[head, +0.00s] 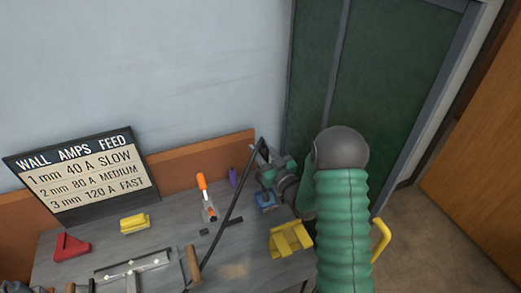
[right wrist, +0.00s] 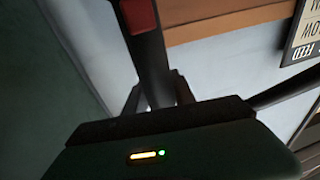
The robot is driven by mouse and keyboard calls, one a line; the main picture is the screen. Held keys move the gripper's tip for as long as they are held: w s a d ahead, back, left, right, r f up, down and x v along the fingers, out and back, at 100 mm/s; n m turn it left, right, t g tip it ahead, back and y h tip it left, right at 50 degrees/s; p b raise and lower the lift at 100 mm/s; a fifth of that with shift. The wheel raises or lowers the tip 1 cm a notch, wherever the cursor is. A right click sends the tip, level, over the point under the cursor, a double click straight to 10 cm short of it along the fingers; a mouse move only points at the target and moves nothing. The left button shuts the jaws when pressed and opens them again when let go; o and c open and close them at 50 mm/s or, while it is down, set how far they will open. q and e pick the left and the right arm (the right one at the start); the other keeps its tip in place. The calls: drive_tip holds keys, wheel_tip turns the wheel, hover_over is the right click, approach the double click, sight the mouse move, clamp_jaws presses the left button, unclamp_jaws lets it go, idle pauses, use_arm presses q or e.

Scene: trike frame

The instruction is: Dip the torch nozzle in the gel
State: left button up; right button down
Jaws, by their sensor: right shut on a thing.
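My right gripper (head: 272,172) is at the back right of the bench, shut on the torch (head: 259,150). In the right wrist view, the torch's dark handle with a red trigger (right wrist: 139,14) stands between the fingers (right wrist: 156,95). A black cable runs from the torch toward the front of the bench. A small blue container (head: 265,201), which looks like the gel tin, sits on the bench just below the gripper and is partly covered. I cannot make out the nozzle tip or whether it touches the gel. My left gripper is not recognizable in view.
The grey bench (head: 170,240) holds an orange-handled tool (head: 205,195), a purple bottle (head: 233,177), a yellow block (head: 134,223), a red magnet-like piece (head: 69,247), a yellow bracket (head: 289,240) and a metal frame (head: 133,268). A settings sign (head: 83,172) stands at the back left.

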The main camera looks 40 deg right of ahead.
wheel_tip(320, 180, up, 7)
drive_tip(key=p, duration=0.4)
drive_tip(key=shift+p, duration=0.4)
idle(0.5)
